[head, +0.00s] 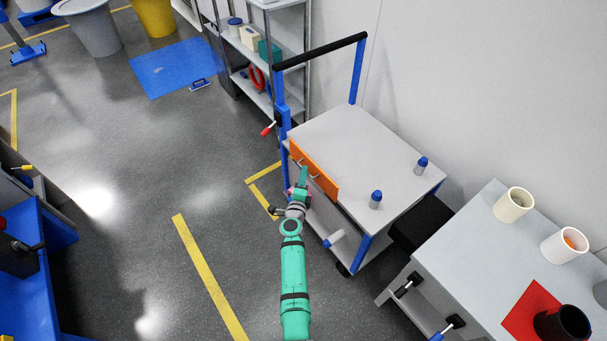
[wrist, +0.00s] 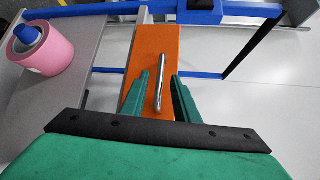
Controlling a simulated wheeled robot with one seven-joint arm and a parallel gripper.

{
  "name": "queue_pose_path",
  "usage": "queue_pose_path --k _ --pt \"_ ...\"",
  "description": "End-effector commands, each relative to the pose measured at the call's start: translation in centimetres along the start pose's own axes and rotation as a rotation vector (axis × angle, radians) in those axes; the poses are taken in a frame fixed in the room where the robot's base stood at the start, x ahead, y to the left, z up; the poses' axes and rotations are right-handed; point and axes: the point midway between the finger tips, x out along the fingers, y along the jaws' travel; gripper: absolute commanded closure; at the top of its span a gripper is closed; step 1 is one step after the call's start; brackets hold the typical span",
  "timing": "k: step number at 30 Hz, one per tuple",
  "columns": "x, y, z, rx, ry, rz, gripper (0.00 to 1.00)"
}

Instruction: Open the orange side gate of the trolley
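The trolley (head: 350,140) has a grey top, blue posts and a black push bar. Its orange side gate (head: 325,183) stands upright along the near long edge and looks shut. In the wrist view the gate (wrist: 157,48) fills the middle, with a silver bar handle (wrist: 162,70) on it. My green gripper (head: 303,178) is at the gate's outer face in the head view, partly covering it. In the wrist view my gripper (wrist: 161,84) is open, with one finger on each side of the handle's near part. Whether a finger touches it, I cannot tell.
Two blue-capped bottles (head: 376,199) (head: 421,166) stand on the trolley top. A pink cylinder (wrist: 45,52) with a blue top is left in the wrist view. A table (head: 470,250) with cups stands right. The floor (head: 150,200) left of the trolley is mostly clear.

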Motion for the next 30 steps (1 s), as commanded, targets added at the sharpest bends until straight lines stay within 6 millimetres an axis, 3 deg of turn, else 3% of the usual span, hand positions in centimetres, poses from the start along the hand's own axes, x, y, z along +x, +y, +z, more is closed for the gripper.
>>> queue_pose_path --k 6,16,20,30 --pt "1.4 -0.1 0.0 -0.002 -0.001 0.000 0.72" --pt "1.6 0.0 0.0 -0.001 -0.001 0.000 0.72" --pt "1.5 0.0 0.0 -0.001 -0.001 0.000 1.00" --pt "1.4 0.1 0.2 -0.007 -0.003 -0.003 1.00"
